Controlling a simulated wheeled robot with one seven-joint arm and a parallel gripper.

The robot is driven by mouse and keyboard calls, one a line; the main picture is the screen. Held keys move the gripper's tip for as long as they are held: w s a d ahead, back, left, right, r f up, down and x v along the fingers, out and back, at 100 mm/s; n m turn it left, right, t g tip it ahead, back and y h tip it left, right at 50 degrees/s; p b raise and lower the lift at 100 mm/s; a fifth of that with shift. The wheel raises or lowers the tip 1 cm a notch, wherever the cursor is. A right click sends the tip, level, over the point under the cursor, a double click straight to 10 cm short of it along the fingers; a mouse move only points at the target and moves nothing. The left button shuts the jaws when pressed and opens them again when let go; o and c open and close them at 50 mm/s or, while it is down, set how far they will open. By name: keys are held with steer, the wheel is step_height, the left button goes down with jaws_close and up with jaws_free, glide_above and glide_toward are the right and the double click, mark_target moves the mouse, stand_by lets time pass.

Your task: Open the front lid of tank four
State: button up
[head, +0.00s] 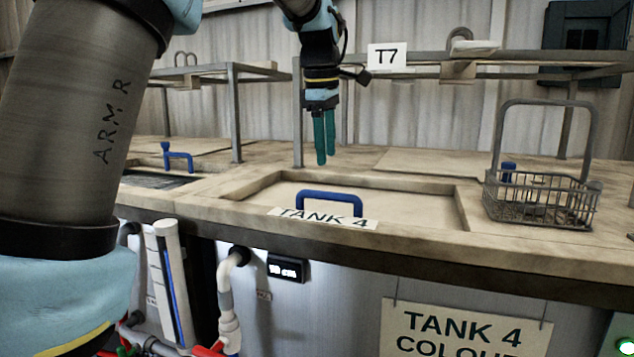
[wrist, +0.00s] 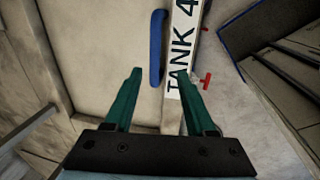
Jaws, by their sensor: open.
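The front lid of tank four (head: 405,207) lies flat and closed in its recess in the worktop. A blue bar handle (head: 329,196) stands up near its front edge, behind the white TANK 4 label (head: 322,218). My gripper (head: 326,163) points down above the lid, higher than the handle and apart from it. Its two green fingers are open and empty. In the wrist view, the fingers (wrist: 158,75) show with the blue handle (wrist: 157,48) beyond their tips, beside the label (wrist: 181,50).
A wire basket (head: 540,200) with a tall handle stands on the worktop right of the lid. A metal rack with a T7 sign (head: 387,57) runs behind. An open tank (head: 155,180) with a blue handle (head: 178,158) is at left. Pipes (head: 228,300) run below the front edge.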

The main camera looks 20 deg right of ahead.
mark_target(334, 193)
steer(key=d+f, duration=0.1)
steer(key=f, duration=0.2)
steer(key=w+f+p, duration=0.1)
steer(key=f, duration=0.2)
steer(key=d+f, duration=0.1)
steer(key=f, duration=0.2)
steer(key=shift+w+d+f, duration=0.2)
steer(key=shift+d+f, duration=0.05)
steer(key=shift+d, duration=0.05)
jaws_close()
stand_by(1.2)
